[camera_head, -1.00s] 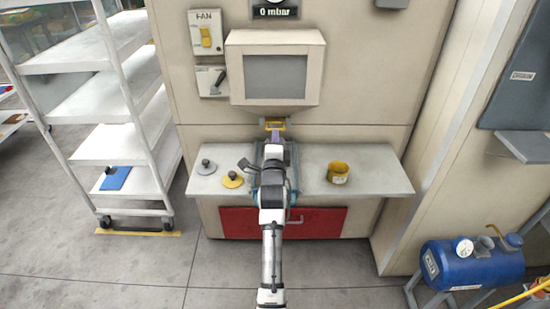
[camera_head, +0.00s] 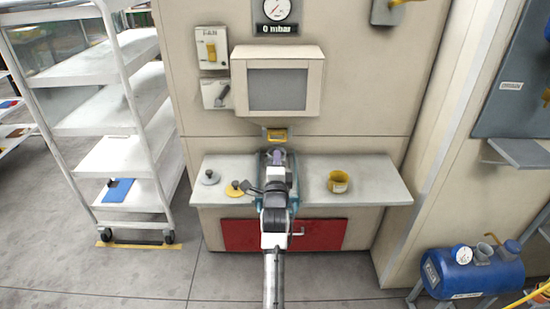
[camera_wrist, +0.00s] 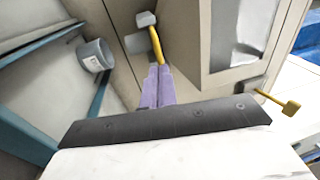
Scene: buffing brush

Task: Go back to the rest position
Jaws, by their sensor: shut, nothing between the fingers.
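My gripper (camera_head: 277,155) is over the back of the grey shelf (camera_head: 312,190), in front of the beige cabinet. Its purple fingers lie below a yellow bracket (camera_head: 277,136) on the cabinet wall. In the wrist view the two purple fingers (camera_wrist: 157,85) are together with nothing between them. A yellow handle with a grey end (camera_wrist: 150,30) shows just beyond the fingertips; I cannot tell whether they touch it. A grey cylindrical cup (camera_wrist: 95,55) is left of the fingers, apart from them. My arm hides the middle of the shelf.
A yellow cup (camera_head: 339,182) stands right of my arm on the shelf. A grey knobbed disc (camera_head: 208,178) and a yellow one (camera_head: 234,189) lie left. A white rack (camera_head: 110,150) stands left, a blue tank (camera_head: 470,272) at lower right. The floor between is open.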

